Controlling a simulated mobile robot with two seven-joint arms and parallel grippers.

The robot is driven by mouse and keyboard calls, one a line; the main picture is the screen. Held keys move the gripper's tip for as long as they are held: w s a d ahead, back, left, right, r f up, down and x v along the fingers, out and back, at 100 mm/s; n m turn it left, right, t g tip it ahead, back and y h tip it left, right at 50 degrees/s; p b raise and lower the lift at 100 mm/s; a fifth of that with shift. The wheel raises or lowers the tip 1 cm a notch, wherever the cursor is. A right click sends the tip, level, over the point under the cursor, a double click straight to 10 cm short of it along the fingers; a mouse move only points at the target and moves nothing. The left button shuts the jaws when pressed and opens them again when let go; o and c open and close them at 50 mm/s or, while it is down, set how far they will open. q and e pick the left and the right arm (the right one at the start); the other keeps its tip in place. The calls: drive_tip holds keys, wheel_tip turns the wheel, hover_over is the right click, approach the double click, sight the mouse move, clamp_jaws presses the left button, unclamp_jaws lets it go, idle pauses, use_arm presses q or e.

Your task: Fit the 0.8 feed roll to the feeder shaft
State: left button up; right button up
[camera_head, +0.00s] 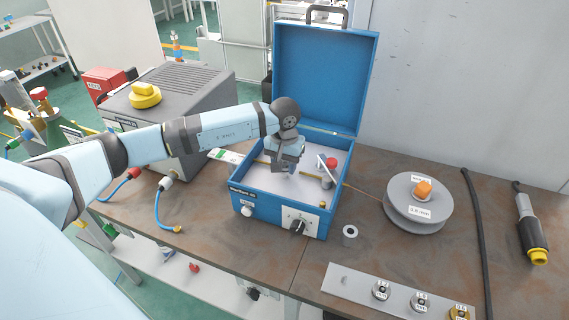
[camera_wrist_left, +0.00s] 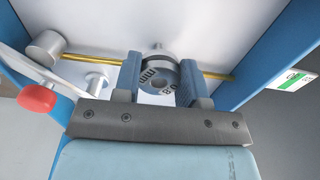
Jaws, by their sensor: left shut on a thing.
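My left gripper (camera_head: 287,172) is inside the open blue feeder case (camera_head: 262,209). In the left wrist view its two blue fingers (camera_wrist_left: 157,80) are shut on the grey 0.8 feed roll (camera_wrist_left: 161,74), whose face shows "0.8" and "mm". A light metal stub, which looks like the feeder shaft (camera_wrist_left: 157,52), shows just behind the roll. I cannot tell whether the roll sits around the shaft or is still apart from it. In the head view the gripper hides the roll and the shaft. My right gripper is not in view.
A red-knobbed pressure lever (camera_head: 331,163) stands right of the gripper, and a brass wire (camera_wrist_left: 215,76) runs behind the roll. A roll plate (camera_head: 400,296) with several parts, a small metal cylinder (camera_head: 350,232) and a wire spool (camera_head: 417,200) lie to the right.

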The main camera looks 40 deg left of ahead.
sight(284, 178)
use_arm(q)
drive_tip(key=shift+f+b, duration=1.25)
drive_tip(key=shift+f, duration=0.25)
drive_tip(key=o, duration=1.2)
wheel_tip(284, 178, up, 14)
drive_tip(key=b, duration=0.1)
drive_tip(key=shift+f, duration=0.1)
